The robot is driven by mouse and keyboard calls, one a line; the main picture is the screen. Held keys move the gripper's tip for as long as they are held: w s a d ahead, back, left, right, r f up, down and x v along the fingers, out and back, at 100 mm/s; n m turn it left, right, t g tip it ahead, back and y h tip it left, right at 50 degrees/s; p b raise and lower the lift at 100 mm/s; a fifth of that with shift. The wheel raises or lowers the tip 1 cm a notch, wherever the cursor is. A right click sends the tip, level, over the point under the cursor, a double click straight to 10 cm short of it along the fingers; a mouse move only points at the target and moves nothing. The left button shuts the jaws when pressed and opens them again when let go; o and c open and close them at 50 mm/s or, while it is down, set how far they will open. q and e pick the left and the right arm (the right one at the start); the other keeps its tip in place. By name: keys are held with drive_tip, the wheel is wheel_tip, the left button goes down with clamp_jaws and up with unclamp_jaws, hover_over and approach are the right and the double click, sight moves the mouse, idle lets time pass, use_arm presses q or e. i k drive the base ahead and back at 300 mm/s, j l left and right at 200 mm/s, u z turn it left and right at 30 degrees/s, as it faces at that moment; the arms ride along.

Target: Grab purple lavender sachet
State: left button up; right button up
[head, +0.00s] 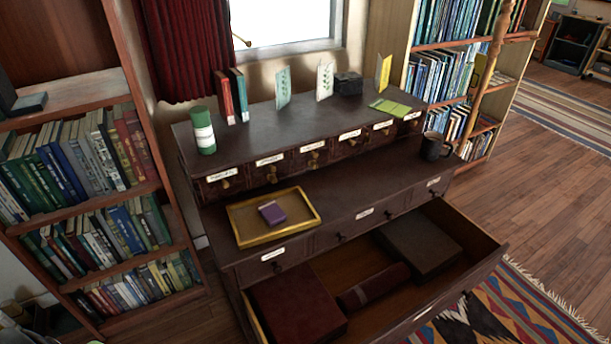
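A small purple sachet (272,213) lies in a shallow yellow tray (240,222). The tray rests on the lower ledge of a dark wooden cabinet (345,205), left of its middle. The sachet is in plain view, with nothing on top of it. Neither of my grippers shows in the head view.
A large drawer (345,267) stands open below, holding dark boxes (419,247) and a dark red rolled item (374,286). A dark mug (435,146) stands at the ledge's right end. A green-and-white canister (203,130) and several cards stand on top. Bookshelves (135,185) flank the cabinet.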

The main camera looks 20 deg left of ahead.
sight(272, 213)
drive_tip(key=u, duration=0.35)
drive_tip(key=i+l+u, duration=0.1)
drive_tip(key=u, duration=0.25)
drive_tip(key=l+u, duration=0.15)
drive_tip(key=u, duration=0.2)
